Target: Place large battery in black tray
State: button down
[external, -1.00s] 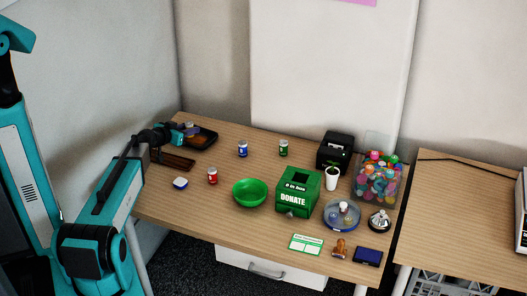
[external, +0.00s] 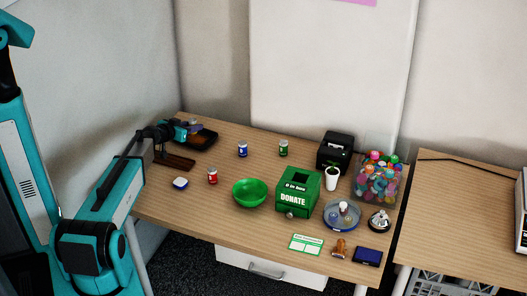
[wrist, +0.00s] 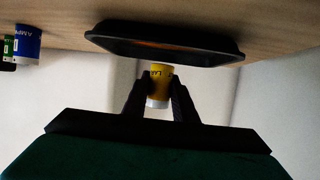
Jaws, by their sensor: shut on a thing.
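My gripper (wrist: 160,98) is shut on a yellow battery (wrist: 159,82) with a pale end, seen between the two dark fingers in the wrist view. The black tray (wrist: 165,45) lies just beyond the battery in that view, with a raised rim and an orange-brown patch inside. In the external view my gripper (external: 195,126) is over the black tray (external: 211,137) at the table's back left corner. The battery is too small there to make out clearly. I cannot tell its exact height above the tray.
A dark brown tray (external: 176,162) lies in front of the black tray. Blue (external: 242,149), green (external: 283,148) and red (external: 212,176) batteries stand on the table. A green bowl (external: 249,193) and donation box (external: 298,192) are farther right.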

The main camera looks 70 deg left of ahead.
jog(key=shift+f+p, duration=0.35)
jog(key=shift+f, duration=1.1)
jog(key=shift+s+d+f+b, duration=0.1)
jog(key=shift+d+f+b, duration=0.15)
jog(key=shift+f+b, duration=0.85)
jog(key=shift+r+b, duration=0.3)
jog(key=c, duration=1.4)
grip_release()
jog(key=shift+c, duration=0.2)
jog(key=shift+r+p, duration=0.4)
jog(key=shift+p, duration=0.4)
